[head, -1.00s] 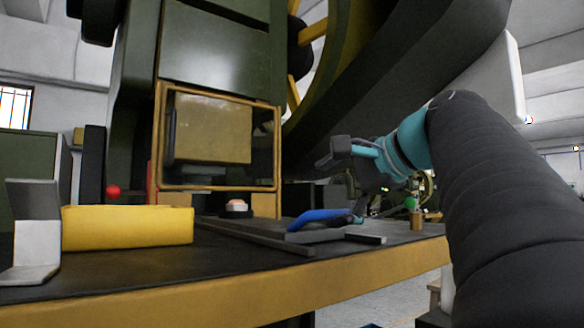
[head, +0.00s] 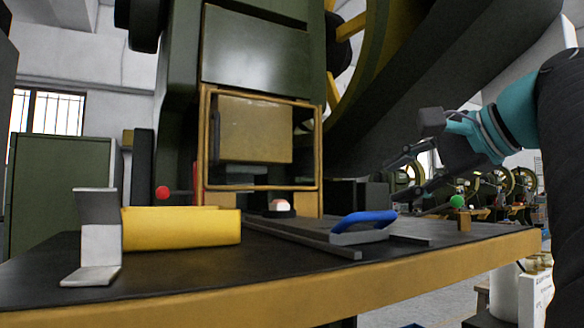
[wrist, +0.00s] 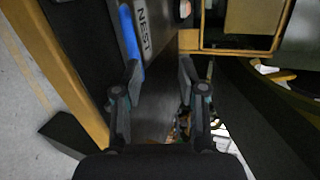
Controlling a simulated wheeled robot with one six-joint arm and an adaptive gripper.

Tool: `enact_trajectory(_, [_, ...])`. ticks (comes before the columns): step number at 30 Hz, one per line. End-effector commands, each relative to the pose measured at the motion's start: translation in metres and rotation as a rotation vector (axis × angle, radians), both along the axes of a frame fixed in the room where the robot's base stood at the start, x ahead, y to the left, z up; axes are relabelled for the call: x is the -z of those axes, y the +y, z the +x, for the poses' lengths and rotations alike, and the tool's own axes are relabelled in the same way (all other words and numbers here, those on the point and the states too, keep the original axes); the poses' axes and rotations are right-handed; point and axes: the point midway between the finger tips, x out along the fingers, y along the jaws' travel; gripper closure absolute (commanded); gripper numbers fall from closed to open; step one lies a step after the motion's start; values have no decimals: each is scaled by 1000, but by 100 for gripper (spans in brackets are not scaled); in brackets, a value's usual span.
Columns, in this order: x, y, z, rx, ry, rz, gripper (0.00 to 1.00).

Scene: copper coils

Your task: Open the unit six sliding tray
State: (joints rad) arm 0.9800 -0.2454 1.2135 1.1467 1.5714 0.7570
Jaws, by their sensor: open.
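A flat grey sliding piece with a blue handle (head: 363,221) lies on the dark table top, right of the middle in the head view. The blue handle shows as a strip at the upper left in the wrist view (wrist: 131,42), beside a pale plate marked "NEST" (wrist: 144,25). I see no label reading unit six. My gripper (head: 396,180) is open and empty, above and to the right of the handle, with its fingers pointing left. In the wrist view its fingers (wrist: 158,72) are spread apart, the left one close to the blue strip; whether they touch is unclear.
A green press with a gold-framed window (head: 262,187) stands behind the table. A yellow block (head: 181,229) and a bent grey metal bracket (head: 98,245) are on the left. A red knob (head: 162,193) and a green knob (head: 457,201) stand near. The table's yellow front edge (head: 250,304) is clear.

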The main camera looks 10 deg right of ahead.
Motion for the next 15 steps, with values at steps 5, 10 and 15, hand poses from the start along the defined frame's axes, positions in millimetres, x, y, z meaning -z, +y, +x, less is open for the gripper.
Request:
enact_trajectory(5, [-3,-4,-10,2,1,-1,59])
enact_trajectory(10, [-5,-5,-20,2,0,-1,59])
enact_trajectory(15, [-7,-8,-30,3,1,-1,59])
